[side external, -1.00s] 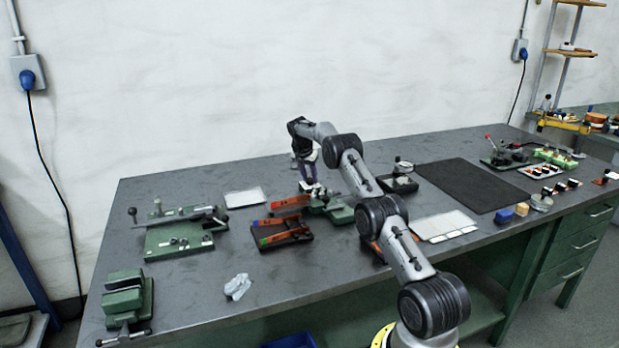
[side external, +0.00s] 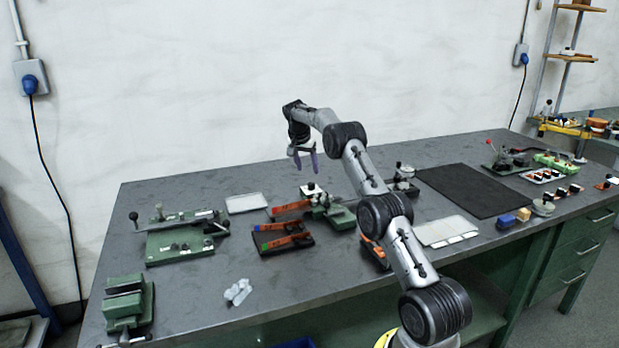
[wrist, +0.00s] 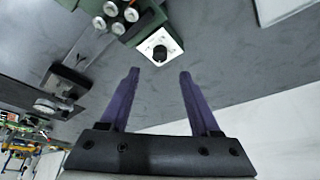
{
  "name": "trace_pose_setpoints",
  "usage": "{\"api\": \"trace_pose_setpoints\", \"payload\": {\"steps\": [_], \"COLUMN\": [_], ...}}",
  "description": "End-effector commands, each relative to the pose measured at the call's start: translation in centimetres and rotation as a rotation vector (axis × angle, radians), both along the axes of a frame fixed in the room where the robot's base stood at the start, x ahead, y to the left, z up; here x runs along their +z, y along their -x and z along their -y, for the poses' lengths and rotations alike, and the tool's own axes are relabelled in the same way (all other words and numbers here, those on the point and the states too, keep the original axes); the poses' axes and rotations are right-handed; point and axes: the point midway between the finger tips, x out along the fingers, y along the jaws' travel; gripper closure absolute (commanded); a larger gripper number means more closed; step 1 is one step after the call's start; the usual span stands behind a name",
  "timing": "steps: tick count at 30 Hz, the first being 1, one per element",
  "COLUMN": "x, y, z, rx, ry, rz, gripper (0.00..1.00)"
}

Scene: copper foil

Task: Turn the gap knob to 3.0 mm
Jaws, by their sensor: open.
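The gap knob (wrist: 159,51) is a small black knob on a white square dial plate (wrist: 171,42), at the top middle of the wrist view. The dial's marks are too small to read. In the side view the white plate (side external: 312,189) tops the green machine (side external: 338,214) near the middle of the bench. My gripper (side external: 305,165) is open and empty, above and apart from the knob. In the wrist view its two purple fingers (wrist: 158,76) are spread, with the knob beyond the tips and between their lines.
A green fixture with levers (side external: 180,240) stands at the left. A black mat (side external: 470,187) lies at the right. Bare bench surrounds these things.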

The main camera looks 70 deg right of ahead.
Motion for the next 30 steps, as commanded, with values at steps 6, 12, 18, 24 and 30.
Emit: {"api": "trace_pose_setpoints", "payload": {"steps": [6,12,18,24,30], "x": [3.7,5.3,5.5,5.5,5.9], "y": [0.0,0.0,0.0,0.0,-0.8], "z": [-1.5,-2.2,-2.3,-2.3,-3.0], "rx": [0.0,0.0,0.001,0.0,0.016], "ry": [0.001,0.0,-0.001,0.0,0.004], "rz": [0.001,0.0,0.0,0.0,0.005], "gripper": [0.37,0.37,0.37,0.37,0.37]}}
